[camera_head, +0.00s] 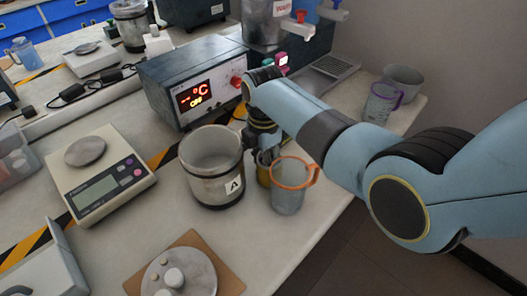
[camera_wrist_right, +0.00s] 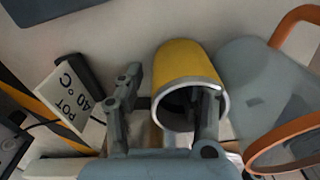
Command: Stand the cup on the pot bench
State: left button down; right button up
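A yellow cup (camera_wrist_right: 184,62) with a pale rim shows in the wrist view, its dark mouth toward the camera. In the head view only a strip of the cup (camera_head: 263,173) shows, behind the orange-rimmed jug. My right gripper (camera_wrist_right: 172,88) is open at the cup: one finger is left of it, the other overlaps its mouth. I cannot tell if either finger touches it. In the head view the right gripper (camera_head: 263,141) is partly hidden by its arm. A card reading "POT 40°C" (camera_wrist_right: 70,103) stands left of it in the wrist view. I cannot identify the pot bench surely.
A grey jug with an orange rim and handle (camera_head: 289,191) stands close beside the cup. A large pot marked A (camera_head: 212,178) is to its left. A heater box (camera_head: 190,85) is behind, a scale (camera_head: 101,180) left, and a brown board (camera_head: 226,281) in front.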

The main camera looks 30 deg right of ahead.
notch_tip(320, 180, up, 12)
jog(key=p, duration=0.1)
dwell(0.6)
